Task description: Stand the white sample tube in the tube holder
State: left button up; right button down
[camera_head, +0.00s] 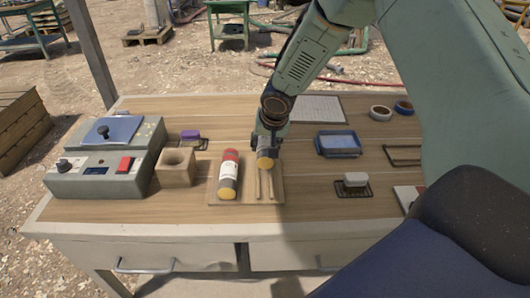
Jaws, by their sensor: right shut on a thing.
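My right gripper (267,143) points down over the right part of a wooden rack (248,199) and is shut on the white sample tube (265,163). Only the tube's yellow end shows clearly; the gripper hides most of its body, so I cannot tell whether it still touches the rack. The tube holder, a tan block (176,167) with an opening in its top, stands to the left of the rack. Nothing shows standing in it. My left gripper is not in view.
A red-topped tube (228,174) with a white label lies on the rack's left part. A grey control box (107,160) stands left of the holder. A blue tray (338,144), tape rings (380,113) and a grey block (356,180) lie to the right.

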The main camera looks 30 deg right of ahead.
jog(key=shift+s+a+f, duration=0.1)
jog(key=shift+f, duration=0.8)
jog(key=shift+w+f, duration=0.25)
jog(key=shift+w, duration=0.05)
jog(key=shift+s+b, duration=0.25)
jog(key=shift+b, duration=0.25)
jog(key=shift+w+f+b, duration=0.15)
jog(key=shift+f+b, duration=0.15)
jog(key=shift+b, duration=0.05)
jog(key=c, duration=1.1)
grip_release()
jog(key=o, duration=0.3)
jog(key=shift+o, duration=0.2)
